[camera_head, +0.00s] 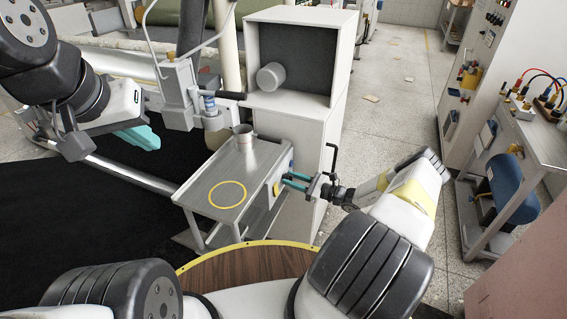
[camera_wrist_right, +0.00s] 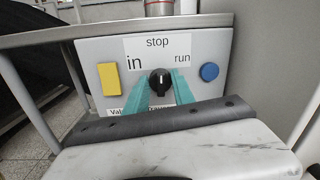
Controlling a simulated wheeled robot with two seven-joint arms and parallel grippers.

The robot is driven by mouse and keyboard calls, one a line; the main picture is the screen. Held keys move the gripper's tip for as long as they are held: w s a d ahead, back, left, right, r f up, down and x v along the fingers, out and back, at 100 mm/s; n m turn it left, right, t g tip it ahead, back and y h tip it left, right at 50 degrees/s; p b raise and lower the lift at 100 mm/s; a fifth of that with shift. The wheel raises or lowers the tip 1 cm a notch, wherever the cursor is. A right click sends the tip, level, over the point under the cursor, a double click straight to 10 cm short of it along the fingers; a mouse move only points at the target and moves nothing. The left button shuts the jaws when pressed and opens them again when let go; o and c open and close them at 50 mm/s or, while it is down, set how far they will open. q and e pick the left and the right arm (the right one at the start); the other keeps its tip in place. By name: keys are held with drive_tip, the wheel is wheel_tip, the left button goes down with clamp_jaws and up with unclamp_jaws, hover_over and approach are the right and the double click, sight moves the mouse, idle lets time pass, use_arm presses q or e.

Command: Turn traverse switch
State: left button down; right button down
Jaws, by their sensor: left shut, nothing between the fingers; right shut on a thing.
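The traverse switch is a black rotary knob (camera_wrist_right: 160,82) on a light grey panel (camera_wrist_right: 215,50) in the right wrist view. The words "in", "stop" and "run" stand around it, and its white mark points up toward "stop". My right gripper (camera_wrist_right: 161,92) has its teal fingers on both sides of the knob and is shut on it. In the head view, my right gripper (camera_head: 293,182) reaches the panel at the cart's right end; the knob is hidden there. My left gripper (camera_head: 141,137) is shut and empty, above the black floor area at left.
A yellow rectangle (camera_wrist_right: 109,79) and a blue round button (camera_wrist_right: 209,72) flank the knob. The metal cart (camera_head: 205,185) carries a metal cup (camera_head: 244,138) and a yellow ring (camera_head: 228,195). A white cabinet (camera_head: 300,125) stands close behind. Open floor lies at right.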

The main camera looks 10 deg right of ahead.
drive_tip(key=shift+n, duration=0.3)
idle(0.4)
drive_tip(key=c, duration=1.1)
unclamp_jaws()
drive_tip(key=shift+o, duration=0.2)
drive_tip(key=v, duration=0.8)
